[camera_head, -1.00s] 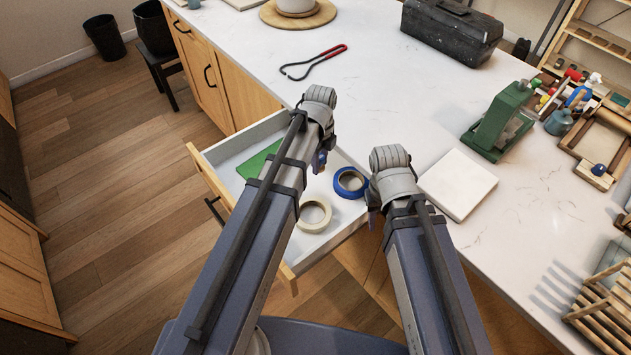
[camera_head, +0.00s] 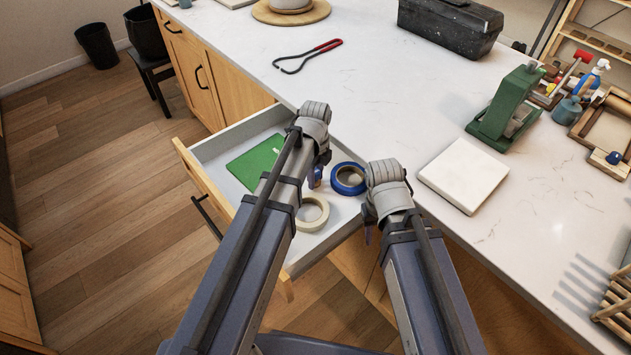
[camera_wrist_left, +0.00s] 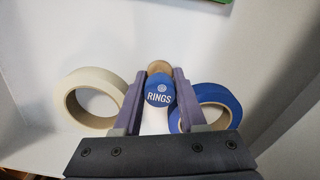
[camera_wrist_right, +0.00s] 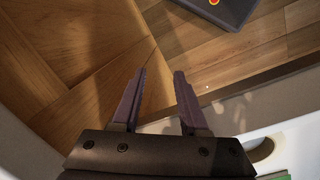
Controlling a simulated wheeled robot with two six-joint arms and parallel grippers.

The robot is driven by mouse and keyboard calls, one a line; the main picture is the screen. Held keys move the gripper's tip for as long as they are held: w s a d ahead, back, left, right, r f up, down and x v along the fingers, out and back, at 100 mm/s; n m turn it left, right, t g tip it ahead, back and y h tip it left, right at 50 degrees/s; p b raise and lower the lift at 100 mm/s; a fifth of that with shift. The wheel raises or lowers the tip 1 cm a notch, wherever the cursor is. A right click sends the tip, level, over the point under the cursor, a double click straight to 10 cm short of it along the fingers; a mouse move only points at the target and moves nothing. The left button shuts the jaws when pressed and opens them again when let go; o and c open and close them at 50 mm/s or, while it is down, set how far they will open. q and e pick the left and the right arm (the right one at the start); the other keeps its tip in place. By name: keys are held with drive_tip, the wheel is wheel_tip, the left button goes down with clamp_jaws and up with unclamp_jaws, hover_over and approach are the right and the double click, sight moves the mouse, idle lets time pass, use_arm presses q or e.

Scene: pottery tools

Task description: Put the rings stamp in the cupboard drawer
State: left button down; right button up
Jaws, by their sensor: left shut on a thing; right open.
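The rings stamp (camera_wrist_left: 160,92) shows in the left wrist view, with a round blue end lettered RINGS and a wooden part beyond it. My left gripper (camera_wrist_left: 160,74) is shut on it, a finger on each side. In the head view this gripper (camera_head: 315,182) reaches into the open cupboard drawer (camera_head: 236,136), and only a bit of the stamp shows. I cannot tell whether the stamp touches the drawer floor. My right gripper (camera_wrist_right: 160,76) is open and empty, over the wooden floor in its wrist view; in the head view its arm is near the drawer's right side.
A cream tape roll (camera_head: 311,213) and a blue tape roll (camera_head: 348,180) lie in the drawer on either side of the stamp. A green flat item (camera_head: 256,162) lies further back. On the counter are a white tile (camera_head: 463,176), a green tool (camera_head: 507,105) and a red-handled tool (camera_head: 308,56).

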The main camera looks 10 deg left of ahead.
use_arm(q)
drive_tip(key=shift+r, duration=0.1)
drive_tip(key=shift+f, duration=0.25)
drive_tip(key=shift+c, duration=2.3)
unclamp_jaws()
drive_tip(key=shift+r, duration=0.1)
